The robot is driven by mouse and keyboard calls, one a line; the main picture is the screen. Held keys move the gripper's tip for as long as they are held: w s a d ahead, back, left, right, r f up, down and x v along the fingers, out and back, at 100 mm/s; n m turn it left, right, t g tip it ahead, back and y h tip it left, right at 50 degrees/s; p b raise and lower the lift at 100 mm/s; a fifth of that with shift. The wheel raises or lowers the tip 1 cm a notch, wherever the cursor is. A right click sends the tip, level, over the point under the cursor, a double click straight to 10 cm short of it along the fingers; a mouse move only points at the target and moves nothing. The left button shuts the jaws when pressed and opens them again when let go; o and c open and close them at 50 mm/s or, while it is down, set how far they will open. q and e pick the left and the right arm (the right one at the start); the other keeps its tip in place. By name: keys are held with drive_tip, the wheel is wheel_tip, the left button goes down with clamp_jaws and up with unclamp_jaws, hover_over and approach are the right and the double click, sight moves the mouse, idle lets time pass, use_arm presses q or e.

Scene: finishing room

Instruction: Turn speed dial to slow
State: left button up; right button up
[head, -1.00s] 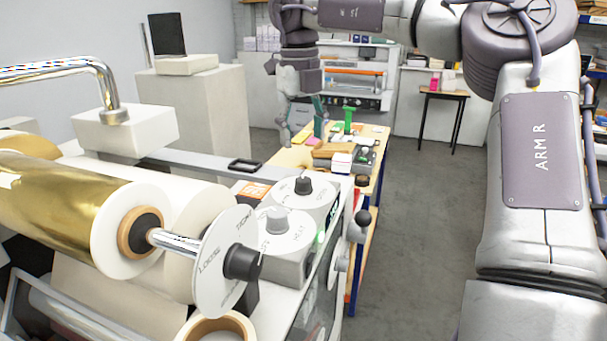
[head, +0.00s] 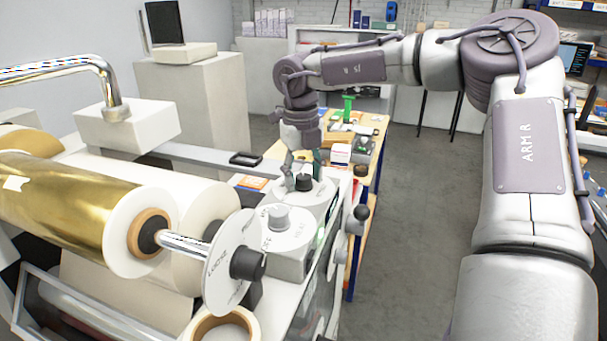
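A laminating machine carries two round dials on its right-hand end panel. The farther dial (head: 312,199) has a black knob (head: 304,182); its lettering is too small to read. The nearer dial (head: 272,235) has a grey knob (head: 278,217) and shows the word OFF. My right gripper (head: 302,173) points down at the farther dial, its two fingers apart on either side of the black knob. I cannot tell whether they touch it. My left gripper is not in view.
A gold foil roll (head: 80,200) and a white disc (head: 231,262) marked LOOSE stand to the left of the dials. A black-knobbed lever (head: 361,213) sits at the machine's right edge. A wooden workbench (head: 375,125) with several items is behind. The grey floor (head: 430,200) is clear.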

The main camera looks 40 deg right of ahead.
drive_tip(key=c, duration=0.9)
drive_tip(key=shift+o, duration=0.2)
